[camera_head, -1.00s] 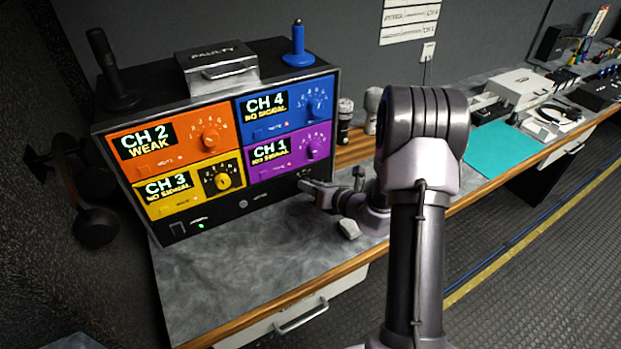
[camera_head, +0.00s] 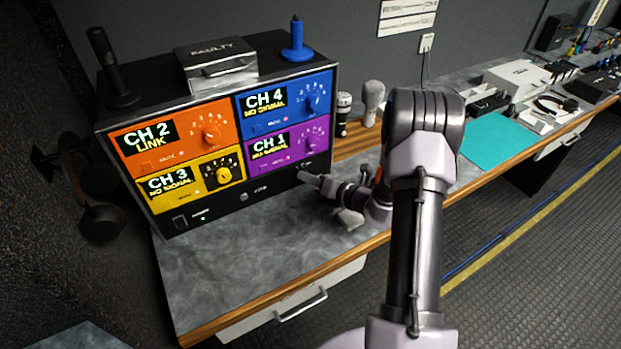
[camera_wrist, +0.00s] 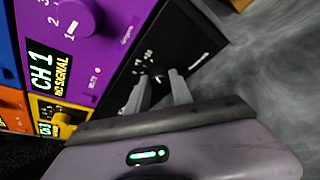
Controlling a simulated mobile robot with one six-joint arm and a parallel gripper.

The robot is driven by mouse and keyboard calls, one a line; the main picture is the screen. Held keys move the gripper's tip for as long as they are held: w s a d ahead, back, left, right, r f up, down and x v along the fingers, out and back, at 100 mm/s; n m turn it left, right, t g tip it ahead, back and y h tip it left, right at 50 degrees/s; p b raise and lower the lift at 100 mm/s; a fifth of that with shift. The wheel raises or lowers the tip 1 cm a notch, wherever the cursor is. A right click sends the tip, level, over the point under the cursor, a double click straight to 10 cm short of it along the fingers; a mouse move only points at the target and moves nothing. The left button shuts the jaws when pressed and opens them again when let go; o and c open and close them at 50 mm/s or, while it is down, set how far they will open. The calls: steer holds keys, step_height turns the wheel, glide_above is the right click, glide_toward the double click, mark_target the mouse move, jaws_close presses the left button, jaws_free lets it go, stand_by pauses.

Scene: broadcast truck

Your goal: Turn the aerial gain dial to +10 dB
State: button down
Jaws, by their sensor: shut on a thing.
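The aerial gain dial (camera_wrist: 155,74) is a small dark knob with white marks on the black lower panel of the receiver rack, below the purple CH 1 module. The marks are too small to read a setting. My gripper (camera_wrist: 158,84) has a pale finger on either side of the dial and is shut on it. In the head view my gripper (camera_head: 305,178) reaches the rack's lower right front and mostly hides the dial. The CH 2 screen (camera_head: 146,137) reads LINK; the CH 3 screen (camera_head: 170,184) and CH 4 screen (camera_head: 265,101) read NO SIGNAL.
The rack (camera_head: 220,195) stands on a grey worktop (camera_head: 260,250) with a wooden front edge. A box marked FAULTY (camera_head: 214,62) and a blue antenna (camera_head: 297,42) sit on top. Microphones (camera_head: 371,100) stand to the right. The worktop before the rack is mostly clear.

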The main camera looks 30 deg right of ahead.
steer(key=c, duration=1.1)
jaws_free()
steer(key=p+v, duration=0.4)
steer(key=v, duration=1.2)
steer(key=shift+s+d+r, duration=0.1)
steer(key=shift+s+d, duration=0.05)
steer(key=shift+d, duration=0.05)
steer(key=shift+s, duration=0.5)
